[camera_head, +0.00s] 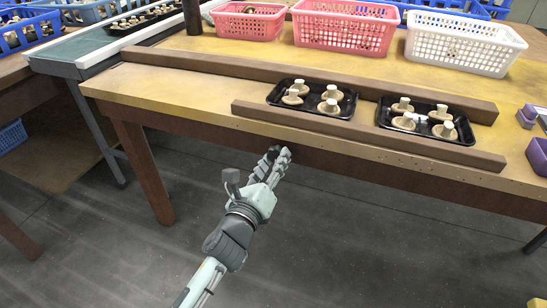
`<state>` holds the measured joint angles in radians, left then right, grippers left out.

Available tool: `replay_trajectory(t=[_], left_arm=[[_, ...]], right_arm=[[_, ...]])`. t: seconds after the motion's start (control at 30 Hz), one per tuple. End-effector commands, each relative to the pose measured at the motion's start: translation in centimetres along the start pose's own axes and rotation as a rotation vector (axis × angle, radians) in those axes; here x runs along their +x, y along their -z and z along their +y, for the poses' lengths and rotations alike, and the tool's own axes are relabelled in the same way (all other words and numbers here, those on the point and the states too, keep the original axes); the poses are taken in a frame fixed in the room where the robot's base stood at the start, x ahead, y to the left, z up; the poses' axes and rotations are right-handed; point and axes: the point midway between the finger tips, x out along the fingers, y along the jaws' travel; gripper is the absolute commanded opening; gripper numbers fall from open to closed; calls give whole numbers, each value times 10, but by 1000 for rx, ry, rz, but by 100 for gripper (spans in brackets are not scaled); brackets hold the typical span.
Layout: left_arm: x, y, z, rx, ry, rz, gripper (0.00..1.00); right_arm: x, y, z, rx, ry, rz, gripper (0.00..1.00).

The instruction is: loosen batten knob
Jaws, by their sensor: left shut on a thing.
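My left gripper (279,154) reaches up to the underside of the table's front edge, below the left part of the front batten (360,133). Its fingers are shut on the batten knob, which is mostly hidden by the fingers; only a little dark shape shows at the tips. The front batten is a brown wooden bar lying along the table's front edge. A longer brown back batten (230,68) runs parallel behind it. My right gripper is not in view.
Two black trays of mushrooms, a left one (297,107) and a right one (425,132), sit between the battens on the yellow table (190,104). Pink baskets (345,28) and a white basket (463,45) stand behind. A table leg (146,170) stands left of my gripper. The floor in front is clear.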

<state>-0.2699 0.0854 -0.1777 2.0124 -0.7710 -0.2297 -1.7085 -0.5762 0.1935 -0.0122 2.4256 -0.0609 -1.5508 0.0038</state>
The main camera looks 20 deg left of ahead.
Motion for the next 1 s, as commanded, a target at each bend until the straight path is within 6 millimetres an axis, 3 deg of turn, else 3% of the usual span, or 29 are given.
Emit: replay_trajectory(t=[1.0], left_arm=[[0, -2, -3, -970, -2, 0, 8]], right_arm=[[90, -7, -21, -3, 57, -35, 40]])
